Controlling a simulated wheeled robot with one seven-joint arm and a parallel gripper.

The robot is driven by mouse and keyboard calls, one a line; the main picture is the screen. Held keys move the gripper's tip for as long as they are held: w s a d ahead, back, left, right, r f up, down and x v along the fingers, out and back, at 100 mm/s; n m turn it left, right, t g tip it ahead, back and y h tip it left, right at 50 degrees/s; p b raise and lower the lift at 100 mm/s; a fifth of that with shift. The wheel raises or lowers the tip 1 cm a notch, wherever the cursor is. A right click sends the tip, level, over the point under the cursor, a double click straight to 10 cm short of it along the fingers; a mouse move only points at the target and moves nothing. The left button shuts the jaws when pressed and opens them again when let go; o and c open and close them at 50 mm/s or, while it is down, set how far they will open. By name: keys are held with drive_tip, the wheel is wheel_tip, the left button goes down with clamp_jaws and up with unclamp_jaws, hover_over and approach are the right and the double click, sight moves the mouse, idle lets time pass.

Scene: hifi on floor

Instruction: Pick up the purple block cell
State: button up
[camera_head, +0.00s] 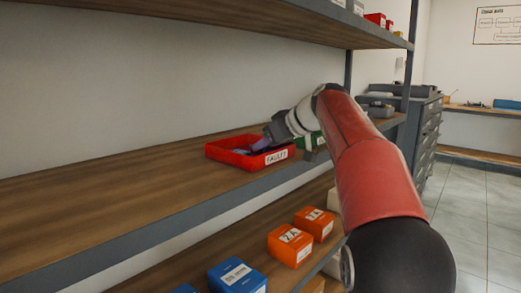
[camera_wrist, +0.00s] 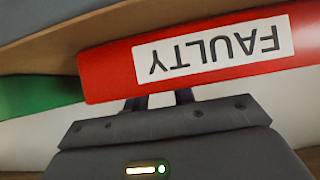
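A small purple piece (camera_head: 262,144), which looks like the purple block cell, shows at the red bin labelled FAULTY (camera_head: 222,155) on the middle shelf. My gripper (camera_head: 268,138) reaches down at the bin's right end, right by the purple piece. I cannot tell whether they touch. In the wrist view the bin's red front wall (camera_wrist: 110,72), with its label upside down, covers the ends of my gripper's two dark fingers (camera_wrist: 160,102). The fingers' bases stand a little apart, but their tips and anything between them are hidden. The purple piece does not show in the wrist view.
A green bin (camera_head: 308,141) stands right of the red bin, partly behind my arm; it also shows in the wrist view (camera_wrist: 35,97). Orange boxes (camera_head: 290,246) and blue boxes (camera_head: 237,276) stand on the lower shelf. An upper shelf (camera_head: 230,22) hangs above. The middle shelf's left is clear.

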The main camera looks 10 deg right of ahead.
drive_tip(key=c, duration=0.4)
drive_tip(key=shift+r, duration=0.15)
